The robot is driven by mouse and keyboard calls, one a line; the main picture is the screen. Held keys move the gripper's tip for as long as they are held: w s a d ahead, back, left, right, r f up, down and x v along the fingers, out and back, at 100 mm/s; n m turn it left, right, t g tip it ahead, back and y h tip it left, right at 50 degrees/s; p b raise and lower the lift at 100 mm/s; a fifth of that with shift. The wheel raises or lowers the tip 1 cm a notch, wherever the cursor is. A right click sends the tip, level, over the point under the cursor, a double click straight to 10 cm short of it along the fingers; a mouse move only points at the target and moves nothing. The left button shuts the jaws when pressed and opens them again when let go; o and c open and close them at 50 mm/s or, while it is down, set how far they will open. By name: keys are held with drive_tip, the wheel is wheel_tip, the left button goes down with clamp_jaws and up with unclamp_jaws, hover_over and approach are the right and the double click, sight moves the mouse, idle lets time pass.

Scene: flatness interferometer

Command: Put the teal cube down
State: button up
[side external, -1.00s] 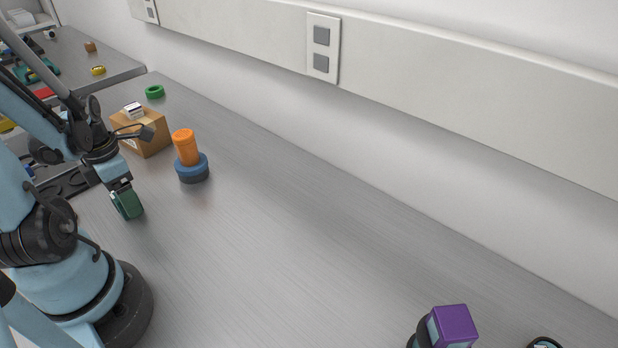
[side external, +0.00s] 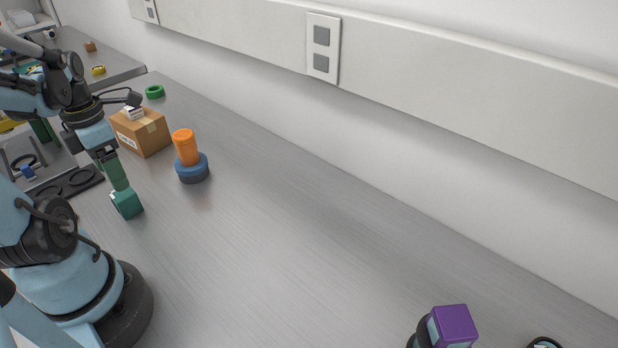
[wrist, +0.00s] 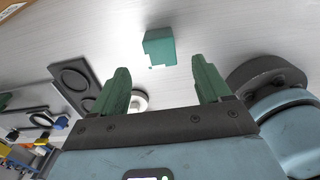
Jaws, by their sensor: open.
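The teal cube (side external: 126,203) rests on the grey metal bench, a little in front of my base. In the wrist view the cube (wrist: 159,47) lies beyond the fingertips, between their lines and apart from both. My gripper (side external: 116,178) has green fingers and is just above and behind the cube in the side view. In the wrist view my gripper (wrist: 163,80) is open, with nothing between its fingers.
A cardboard box (side external: 148,136) with a small white box on top stands behind the cube. An orange cylinder (side external: 186,148) stands on a blue round base (side external: 193,171) to the right. A dark plate with round recesses (side external: 75,181) lies left. The middle of the bench is clear.

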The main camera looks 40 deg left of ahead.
sight(122, 193)
drive_tip(key=shift+r, duration=2.35)
drive_tip(key=w+d+m+t, duration=0.3)
drive_tip(key=w+d+m, duration=0.4)
drive_tip(key=m, duration=1.1)
drive_tip(key=w+d+m+t, duration=0.4)
drive_tip(key=w+d+m, duration=0.4)
drive_tip(key=m, duration=1)
drive_tip(key=shift+w+d+r, duration=0.15)
drive_tip(key=shift+d+r, duration=0.05)
drive_tip(key=shift+d, duration=2)
